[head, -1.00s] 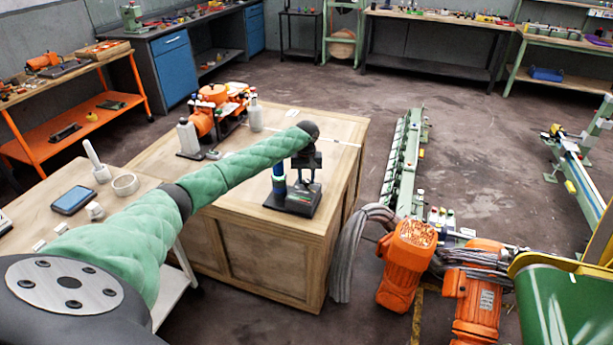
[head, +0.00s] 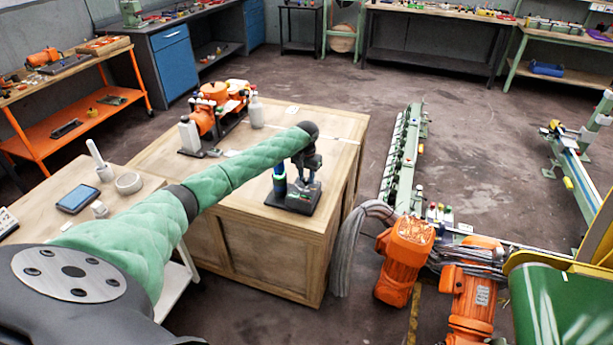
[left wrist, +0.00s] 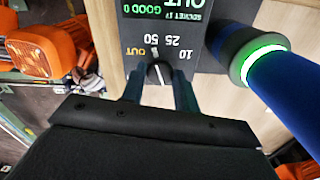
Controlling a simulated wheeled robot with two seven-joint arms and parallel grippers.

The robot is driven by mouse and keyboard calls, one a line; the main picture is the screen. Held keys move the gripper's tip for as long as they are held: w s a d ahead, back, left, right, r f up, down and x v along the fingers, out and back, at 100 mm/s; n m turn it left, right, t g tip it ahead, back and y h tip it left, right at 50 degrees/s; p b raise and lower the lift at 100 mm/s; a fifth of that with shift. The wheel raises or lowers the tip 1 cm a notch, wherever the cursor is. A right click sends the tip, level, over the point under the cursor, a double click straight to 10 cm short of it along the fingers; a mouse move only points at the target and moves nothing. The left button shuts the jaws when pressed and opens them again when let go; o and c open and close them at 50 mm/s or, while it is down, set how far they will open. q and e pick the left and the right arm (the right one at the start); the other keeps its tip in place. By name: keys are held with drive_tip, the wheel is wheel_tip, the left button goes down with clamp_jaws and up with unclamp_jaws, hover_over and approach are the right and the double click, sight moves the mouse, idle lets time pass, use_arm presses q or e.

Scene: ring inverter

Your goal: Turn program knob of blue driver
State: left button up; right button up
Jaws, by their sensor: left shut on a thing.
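The blue driver (left wrist: 268,75) stands at the right in the left wrist view, with a lit green ring near its end; in the head view the driver (head: 279,178) is upright on a small black base (head: 292,200). Beside it is a black panel (left wrist: 140,10) marked OUT, 10, 25, 50 and a green GOOD 0 readout. The round dark program knob (left wrist: 159,72) with a white pointer sits below these marks. My left gripper (left wrist: 158,88) is shut on the knob, one finger on each side; in the head view the gripper (head: 306,180) is partly hidden by its wrist.
The driver stands on a wooden crate-like bench (head: 265,232). An orange machine (head: 214,105) and white bottles (head: 257,112) stand further back on it. A lower table (head: 128,208) with a tablet (head: 77,199) and a tape roll (head: 128,183) is at the left.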

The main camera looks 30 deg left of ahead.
sight(307, 179)
idle(0.3)
use_arm(q)
drive_tip(key=o, duration=1)
drive_tip(key=shift+c, duration=0.2)
drive_tip(key=shift+r+b, duration=0.3)
drive_tip(key=shift+r, duration=0.3)
drive_tip(key=shift+r+b, duration=0.85)
drive_tip(key=shift+r, duration=2.45)
use_arm(e)
wheel_tip(307, 179, up, 7)
drive_tip(key=w+a, duration=0.1)
drive_tip(key=shift+w+a, duration=0.25)
drive_tip(key=shift+w, duration=0.15)
drive_tip(key=shift+w+r, duration=0.1)
drive_tip(key=shift+r, duration=0.05)
